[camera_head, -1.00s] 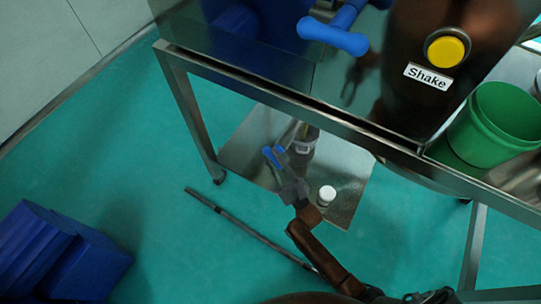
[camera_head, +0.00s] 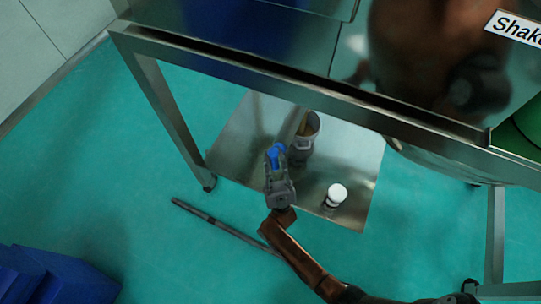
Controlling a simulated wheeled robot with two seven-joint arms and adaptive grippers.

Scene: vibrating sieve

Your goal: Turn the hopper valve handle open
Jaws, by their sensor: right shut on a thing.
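The blue valve handle (camera_head: 277,151) shows under the machine frame, beside a grey pipe or cup-like fitting (camera_head: 304,132). My right gripper (camera_head: 277,165) is shut on the blue handle, its arm reaching up from the lower right. The gripper hides the lower part of the handle, and the valve body is hard to make out. My left gripper is not in view.
A metal frame rail (camera_head: 300,88) runs across above the gripper, with a leg (camera_head: 170,115) at left. A white capped jar (camera_head: 336,195) stands on the metal plate (camera_head: 235,140). Blue blocks (camera_head: 55,280) lie at lower left. A green bucket (camera_head: 518,140) is at the right edge.

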